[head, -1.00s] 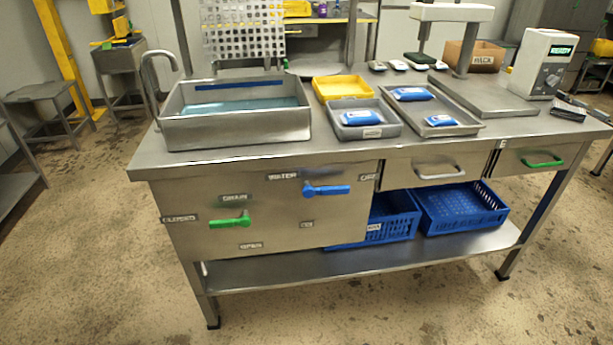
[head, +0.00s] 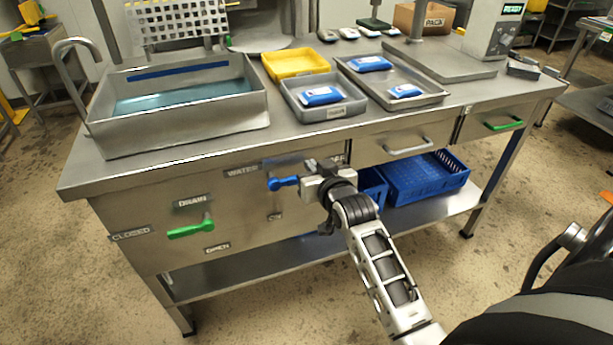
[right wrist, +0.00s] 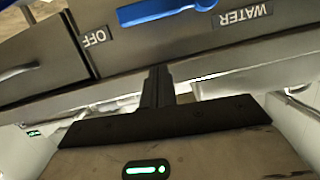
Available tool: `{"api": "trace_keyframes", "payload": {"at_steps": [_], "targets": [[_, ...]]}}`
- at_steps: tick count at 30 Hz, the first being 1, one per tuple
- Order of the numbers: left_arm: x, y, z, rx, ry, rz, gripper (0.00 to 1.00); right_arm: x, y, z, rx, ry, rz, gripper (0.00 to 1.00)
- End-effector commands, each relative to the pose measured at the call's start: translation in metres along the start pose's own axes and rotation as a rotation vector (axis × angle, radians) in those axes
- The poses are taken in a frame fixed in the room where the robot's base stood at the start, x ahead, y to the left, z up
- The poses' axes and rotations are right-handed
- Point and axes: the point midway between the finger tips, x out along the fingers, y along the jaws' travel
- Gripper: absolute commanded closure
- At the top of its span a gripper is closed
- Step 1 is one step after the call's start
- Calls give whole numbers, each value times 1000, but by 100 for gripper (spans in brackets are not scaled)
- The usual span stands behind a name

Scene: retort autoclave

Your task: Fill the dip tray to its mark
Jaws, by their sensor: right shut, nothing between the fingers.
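The dip tray is a steel basin (head: 190,132) at the bench's left end. It holds bluish water (head: 185,97), whose surface lies below a dark blue band (head: 192,67) on the back wall. The blue water lever (head: 283,183) is on the front panel, partly hidden by my right gripper (head: 305,186). In the right wrist view the lever (right wrist: 165,11) lies across, its free end toward the OFF label (right wrist: 95,37). My right gripper's fingers (right wrist: 157,80) are shut and empty, close to the lever; contact cannot be told. My left gripper is out of view.
A green drain lever (head: 190,229) sits lower left on the panel, near the CLOSED label (head: 131,234). A yellow tray (head: 295,62), grey tray (head: 322,106) and steel tray (head: 425,97) stand right of the basin. Blue crates (head: 425,178) sit on the lower shelf.

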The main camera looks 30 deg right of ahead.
Motion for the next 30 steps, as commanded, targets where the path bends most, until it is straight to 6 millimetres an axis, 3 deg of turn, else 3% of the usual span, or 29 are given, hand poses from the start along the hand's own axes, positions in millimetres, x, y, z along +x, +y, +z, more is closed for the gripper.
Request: {"api": "trace_keyframes", "payload": {"at_steps": [5,6,12,30], "targets": [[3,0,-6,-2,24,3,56,39,0,0,-1,1,-1,100],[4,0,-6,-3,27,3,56,38,0,13,-1,-7,-1,100],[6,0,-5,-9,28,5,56,42,0,34,0,-3,-1,100],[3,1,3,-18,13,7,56,46,-6,41,9,-2,-13,100]]}}
